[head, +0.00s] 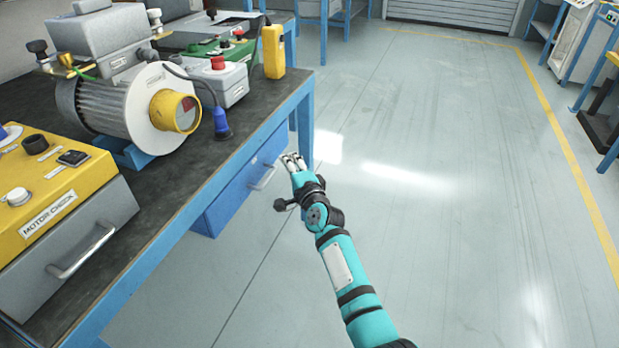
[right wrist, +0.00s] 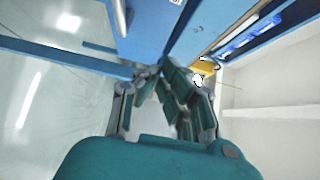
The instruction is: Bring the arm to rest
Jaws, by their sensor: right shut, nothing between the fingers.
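My right arm (head: 345,275) is teal and reaches up from the bottom of the head view, over the open floor to the right of the bench. Its gripper (head: 293,161) is shut and empty, beside the blue drawer front under the bench top and apart from the bench as far as I can tell. In the right wrist view the gripper's fingers (right wrist: 165,85) are close together, with blue bench framing beyond them. My left gripper is not in view.
The workbench (head: 225,160) carries a blower motor (head: 125,105), a yellow motor check box (head: 45,195), a control box with a red button (head: 217,75) and a yellow handheld device (head: 273,52). A blue drawer (head: 240,185) hangs below. The floor (head: 460,190) to the right is clear.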

